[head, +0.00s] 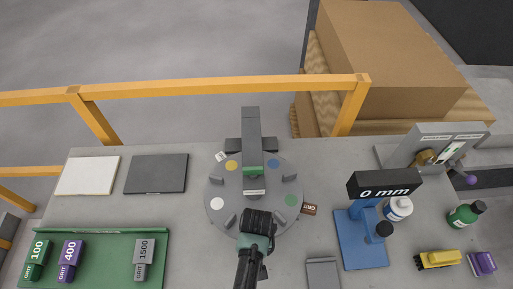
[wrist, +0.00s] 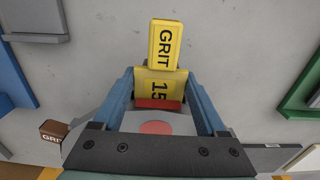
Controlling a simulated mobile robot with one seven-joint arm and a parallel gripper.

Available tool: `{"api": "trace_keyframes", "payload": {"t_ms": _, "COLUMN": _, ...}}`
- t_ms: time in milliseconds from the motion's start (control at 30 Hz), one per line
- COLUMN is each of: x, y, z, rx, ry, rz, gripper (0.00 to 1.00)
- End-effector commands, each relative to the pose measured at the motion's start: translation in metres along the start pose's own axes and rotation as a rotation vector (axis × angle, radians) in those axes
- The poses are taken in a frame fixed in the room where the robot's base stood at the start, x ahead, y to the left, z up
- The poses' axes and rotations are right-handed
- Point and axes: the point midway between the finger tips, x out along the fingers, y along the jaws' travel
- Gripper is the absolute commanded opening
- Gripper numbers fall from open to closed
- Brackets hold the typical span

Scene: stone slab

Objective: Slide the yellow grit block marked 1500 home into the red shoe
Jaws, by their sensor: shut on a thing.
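The yellow grit block (wrist: 163,45) shows in the wrist view with "GRIT" and "15" readable; the rest of its number is hidden. My gripper (wrist: 158,80) is shut on it, with one blue finger at each side of its lower part. A red strip (wrist: 158,104), apparently part of the red shoe, shows just below the block between the fingers. I cannot tell whether block and strip touch. In the head view my gripper (head: 257,222) is over the front of the grey turntable (head: 285,172) and hides the block and the shoe.
The turntable carries coloured dots and a green-marked arm (head: 253,168). A green tray (head: 95,232) with several grit pieces, one grey and marked 1500, lies left. A brown grit block (head: 309,209) lies beside the turntable. A blue gauge stand (head: 360,240) and bottles stand right.

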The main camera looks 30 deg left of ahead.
Motion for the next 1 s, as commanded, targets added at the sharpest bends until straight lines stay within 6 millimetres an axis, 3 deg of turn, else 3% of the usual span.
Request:
{"api": "trace_keyframes", "payload": {"t_ms": 467, "x": 0.000, "y": 0.000, "z": -0.012, "rx": -0.001, "ry": 0.003, "rz": 0.000, "gripper": 0.00}}
{"api": "trace_keyframes", "payload": {"t_ms": 500, "x": 0.000, "y": 0.000, "z": -0.012, "rx": -0.001, "ry": 0.002, "rz": 0.000, "gripper": 0.78}}
{"api": "trace_keyframes", "payload": {"t_ms": 633, "x": -0.001, "y": 0.000, "z": -0.012, "rx": -0.001, "ry": 0.004, "rz": 0.000, "gripper": 1.00}}
{"api": "trace_keyframes", "payload": {"t_ms": 1000, "x": -0.004, "y": 0.001, "z": -0.013, "rx": 0.000, "ry": 0.006, "rz": 0.002, "gripper": 1.00}}
